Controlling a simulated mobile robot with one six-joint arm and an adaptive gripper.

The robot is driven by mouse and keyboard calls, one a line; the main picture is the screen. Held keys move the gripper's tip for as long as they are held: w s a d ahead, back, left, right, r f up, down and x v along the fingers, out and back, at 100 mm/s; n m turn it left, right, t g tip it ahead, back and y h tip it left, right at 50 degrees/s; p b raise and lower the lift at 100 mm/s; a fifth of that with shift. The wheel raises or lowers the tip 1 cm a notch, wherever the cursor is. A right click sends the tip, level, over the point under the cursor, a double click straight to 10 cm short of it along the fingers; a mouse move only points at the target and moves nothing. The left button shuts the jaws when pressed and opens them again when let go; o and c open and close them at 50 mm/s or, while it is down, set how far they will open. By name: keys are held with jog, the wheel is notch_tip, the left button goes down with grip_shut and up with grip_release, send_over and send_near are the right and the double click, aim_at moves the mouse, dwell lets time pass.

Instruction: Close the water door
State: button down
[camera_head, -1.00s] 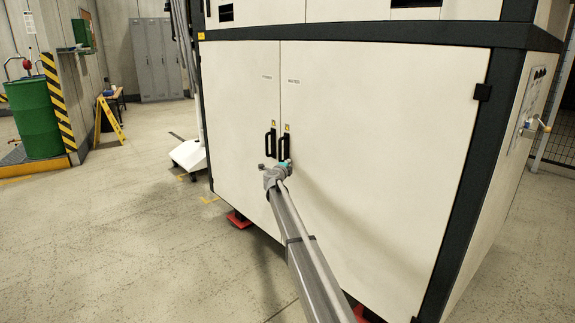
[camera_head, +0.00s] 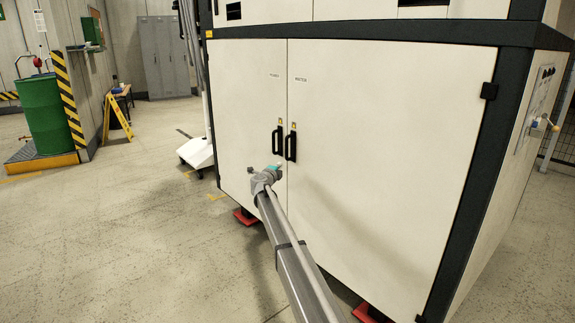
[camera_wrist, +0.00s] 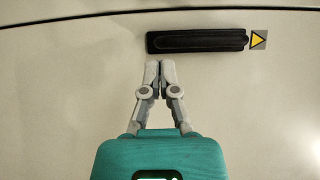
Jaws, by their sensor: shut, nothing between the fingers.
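Two large cream cabinet doors fill the middle of the head view, a left door (camera_head: 240,100) and a wide right door (camera_head: 390,120). Both lie flush with the cabinet front, with a thin seam between them. Each has a black upright handle near the seam, the left handle (camera_head: 277,140) and the right handle (camera_head: 291,146). The small labels above are too small to read surely. My gripper (camera_head: 280,166) is just below the handles. In the wrist view my gripper (camera_wrist: 160,66) has its fingertips together, empty, beside one black handle (camera_wrist: 197,40); contact cannot be told.
A green drum (camera_head: 46,115) stands at the far left by a striped post. A yellow floor sign (camera_head: 117,118) and grey lockers (camera_head: 163,57) are behind. A white wheeled stand (camera_head: 197,152) is beside the cabinet. Floor at left is clear.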

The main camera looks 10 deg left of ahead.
jog(key=shift+s+a, duration=0.8)
jog(key=shift+s, duration=0.2)
jog(key=shift+s+a, duration=0.8)
jog(key=shift+s, duration=0.2)
jog(key=shift+d, duration=0.1)
jog(key=s+d+f+n+g+y+p, duration=0.1)
jog(key=s+d+f+n+g, duration=0.55)
jog(key=s+d, duration=1)
jog(key=s+d+f+n+g+y, duration=0.1)
jog(key=s+d+f+n+g, duration=0.5)
jog(key=s+d, duration=1.1)
jog(key=s+d+f+n+g+y+p, duration=0.1)
jog(key=s+d+f+n+g, duration=0.35)
jog(key=s+d+n, duration=1.1)
jog(key=s+a+r+m+p, duration=0.1)
jog(key=s+r+m+p, duration=0.1)
jog(key=r+p, duration=1)
jog(key=s+a+r+m+p, duration=0.1)
jog(key=r+m+p, duration=0.2)
jog(key=r+p, duration=0.9)
jog(key=s+a+r+m+p, duration=0.1)
jog(key=s+r+m+p, duration=0.1)
jog(key=r+p, duration=1.1)
jog(key=shift+s+a+r+m+g, duration=0.15)
jog(key=shift+s+a+m+g, duration=0.15)
jog(key=shift+m, duration=0.1)
